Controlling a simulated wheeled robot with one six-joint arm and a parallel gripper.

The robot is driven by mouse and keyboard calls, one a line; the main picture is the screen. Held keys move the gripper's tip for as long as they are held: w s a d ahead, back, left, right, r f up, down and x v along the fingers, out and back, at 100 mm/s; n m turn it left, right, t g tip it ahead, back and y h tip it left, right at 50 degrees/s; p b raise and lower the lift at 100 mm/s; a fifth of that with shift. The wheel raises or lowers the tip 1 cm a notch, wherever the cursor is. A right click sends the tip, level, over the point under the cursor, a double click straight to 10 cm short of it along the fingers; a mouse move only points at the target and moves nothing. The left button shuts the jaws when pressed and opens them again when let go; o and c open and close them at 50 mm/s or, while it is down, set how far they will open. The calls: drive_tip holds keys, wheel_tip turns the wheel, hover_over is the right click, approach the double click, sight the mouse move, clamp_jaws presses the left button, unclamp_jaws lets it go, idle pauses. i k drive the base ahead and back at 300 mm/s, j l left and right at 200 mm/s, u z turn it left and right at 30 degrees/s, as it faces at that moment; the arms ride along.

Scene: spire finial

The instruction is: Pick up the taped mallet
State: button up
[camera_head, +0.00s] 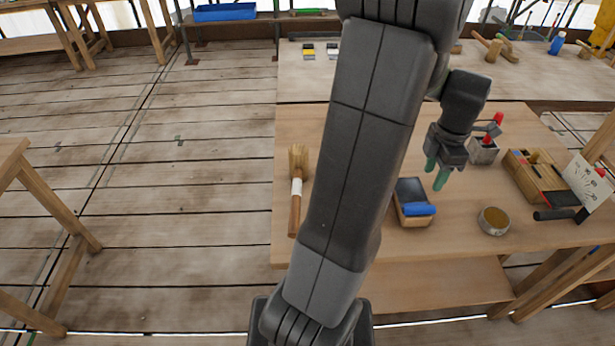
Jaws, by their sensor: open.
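The taped mallet (296,188) lies on the left part of the near wooden table (470,215). Its wooden head points to the back, white tape wraps the middle, and the brown handle points to the front. My gripper (437,178) hangs over the table to the right of the mallet, with green fingertips apart and nothing between them. My grey arm crosses the middle of the view between the two and hides part of the table. Another mallet (490,46) lies on the far bench, and I cannot see tape on it.
In front of my gripper is a box with a blue roller (419,208). To the right are a round tin (493,221), a grey box with red-handled tools (484,151), a wooden tool box (535,177) and a sketch sheet (588,181). The table is bare around the taped mallet.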

sight(298, 152)
drive_tip(key=j+u, duration=0.1)
drive_tip(key=j, duration=0.35)
drive_tip(key=i+j+u, duration=0.1)
drive_tip(key=j, duration=0.25)
drive_tip(key=i+j, duration=0.2)
drive_tip(key=i+j+u, duration=0.15)
drive_tip(key=j, duration=0.25)
